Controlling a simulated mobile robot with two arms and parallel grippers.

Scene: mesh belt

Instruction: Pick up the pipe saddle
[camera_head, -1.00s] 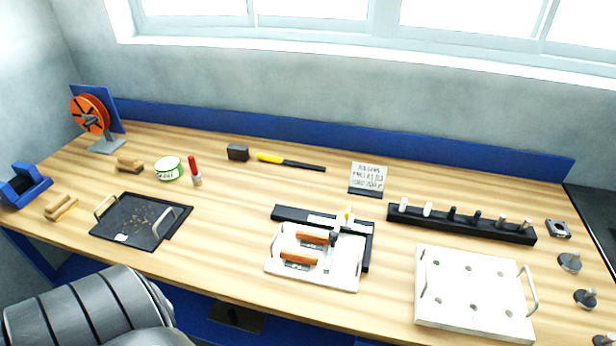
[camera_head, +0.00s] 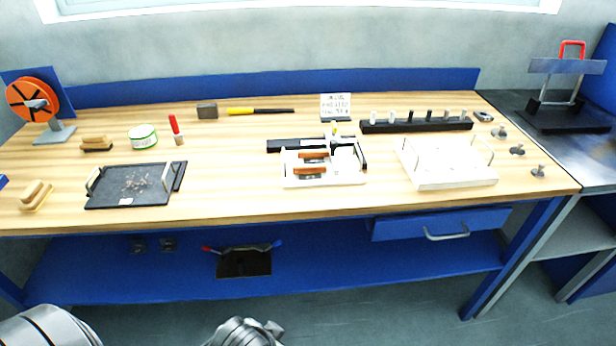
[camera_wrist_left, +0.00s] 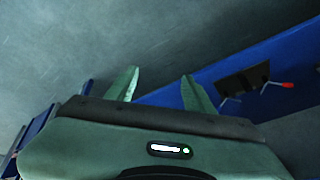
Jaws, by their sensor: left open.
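I cannot tell for certain which thing is the pipe saddle. A small grey metal piece with an opening (camera_head: 484,116) lies at the table's back right corner. Two small dark parts (camera_head: 138,245) sit on the blue lower shelf at the left. My left gripper (camera_wrist_left: 160,88) is open and empty in the left wrist view, over grey floor beside the blue shelf. Its fingers are not visible in the head view. My right gripper is not in view.
The wooden table holds a black tray (camera_head: 178,186), a white tray with orange-handled tools (camera_head: 350,180), a white holed board (camera_head: 455,183) and a black peg rail (camera_head: 415,127). A dark bin with red- and blue-handled pliers (camera_head: 243,264) is on the lower shelf. Floor in front is clear.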

